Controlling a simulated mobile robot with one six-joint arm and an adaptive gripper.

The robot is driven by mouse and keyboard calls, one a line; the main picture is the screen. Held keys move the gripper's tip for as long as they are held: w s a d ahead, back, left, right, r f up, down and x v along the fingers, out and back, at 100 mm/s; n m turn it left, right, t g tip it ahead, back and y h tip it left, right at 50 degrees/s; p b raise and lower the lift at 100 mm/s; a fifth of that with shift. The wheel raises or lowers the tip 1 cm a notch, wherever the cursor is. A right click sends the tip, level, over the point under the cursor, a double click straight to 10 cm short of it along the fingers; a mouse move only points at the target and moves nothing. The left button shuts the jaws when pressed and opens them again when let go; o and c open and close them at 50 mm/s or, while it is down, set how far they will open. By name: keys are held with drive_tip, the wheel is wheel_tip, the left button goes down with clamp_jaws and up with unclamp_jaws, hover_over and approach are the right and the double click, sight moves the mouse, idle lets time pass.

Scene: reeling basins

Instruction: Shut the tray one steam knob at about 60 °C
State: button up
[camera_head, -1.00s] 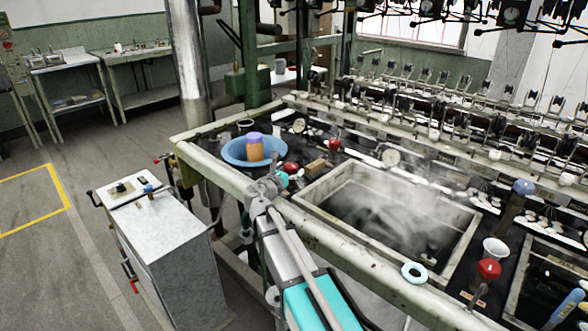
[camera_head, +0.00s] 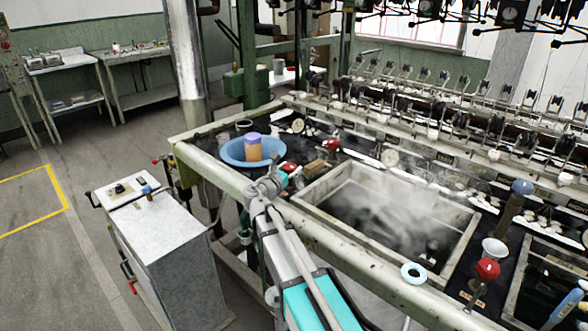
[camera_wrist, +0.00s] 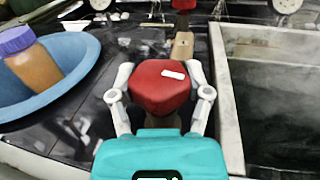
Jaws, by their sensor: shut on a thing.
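A red faceted knob (camera_wrist: 160,88) with a white mark on top sits between my gripper's fingers in the wrist view. My gripper (camera_wrist: 160,95) is shut on it, one pale finger pressing each side. In the head view the knob (camera_head: 288,167) shows just past my gripper (camera_head: 284,176), which partly hides it. A steaming basin (camera_head: 318,211) lies right of it. A round dial (camera_head: 389,157) stands behind the basin; its reading is too small to tell.
A blue bowl (camera_head: 233,157) with an orange, purple-capped jar (camera_head: 253,150) stands close left of my gripper. A wooden piece (camera_head: 316,167) and another red knob (camera_head: 333,145) lie behind.

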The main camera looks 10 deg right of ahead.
drive_tip(key=shift+s+a+m+g+h, duration=0.1)
drive_tip(key=shift+a+m+g+h, duration=0.15)
drive_tip(key=shift+m+g+h, duration=0.2)
drive_tip(key=shift+g+h, duration=0.25)
drive_tip(key=m+g+h, duration=0.3)
drive_tip(key=g, duration=0.1)
drive_tip(key=shift+a+m, duration=0.1)
drive_tip(key=shift+m, duration=0.25)
drive_tip(key=shift+m+g+h, duration=0.4)
drive_tip(key=shift+m+g, duration=0.65)
drive_tip(key=shift+g, duration=0.65)
drive_tip(key=shift+m+g+h, duration=0.4)
drive_tip(key=shift+m+g, duration=0.65)
drive_tip(key=shift+g, duration=0.65)
drive_tip(key=o, duration=1)
drive_tip(key=shift+o, duration=0.8)
